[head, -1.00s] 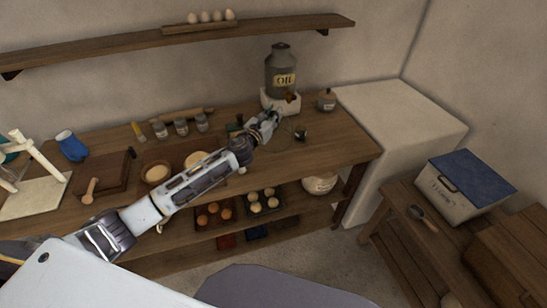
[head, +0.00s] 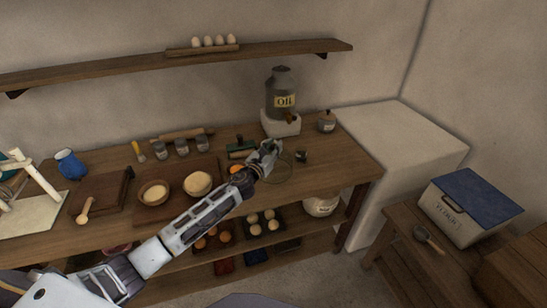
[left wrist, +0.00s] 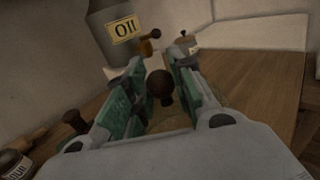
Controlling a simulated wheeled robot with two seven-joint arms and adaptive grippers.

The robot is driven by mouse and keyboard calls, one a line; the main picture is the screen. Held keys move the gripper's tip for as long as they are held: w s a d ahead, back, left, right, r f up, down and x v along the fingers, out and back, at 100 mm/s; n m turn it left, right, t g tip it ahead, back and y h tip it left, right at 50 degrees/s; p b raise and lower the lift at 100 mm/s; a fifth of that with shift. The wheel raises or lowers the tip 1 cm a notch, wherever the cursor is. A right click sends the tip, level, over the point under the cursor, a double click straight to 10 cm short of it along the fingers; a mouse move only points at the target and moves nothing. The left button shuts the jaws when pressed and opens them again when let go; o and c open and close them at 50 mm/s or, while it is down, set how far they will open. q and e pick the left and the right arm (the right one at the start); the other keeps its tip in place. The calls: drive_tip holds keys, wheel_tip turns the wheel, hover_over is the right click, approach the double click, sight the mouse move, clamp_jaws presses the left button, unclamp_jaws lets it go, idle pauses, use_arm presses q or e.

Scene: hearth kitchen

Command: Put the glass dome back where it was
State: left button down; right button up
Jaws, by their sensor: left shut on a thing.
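The glass dome (head: 279,168) is clear and hard to see. In the head view only a faint rounded outline shows by my left gripper (head: 268,150), over the right part of the long wooden table. In the left wrist view its dark round knob (left wrist: 160,84) sits between the green-padded fingers of my left gripper (left wrist: 152,95). The gripper is shut on that knob. I cannot tell whether the dome's rim touches the table. My right gripper is not in view.
The oil can (head: 283,92) on its white base stands just behind the gripper. A green object (head: 240,148) and a bowl (head: 197,183) lie to the left.

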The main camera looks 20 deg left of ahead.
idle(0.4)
use_arm(q)
drive_tip(key=shift+f+b, duration=0.65)
drive_tip(key=shift+f, duration=1.3)
drive_tip(key=c, duration=1.3)
unclamp_jaws()
drive_tip(key=shift+o, duration=0.5)
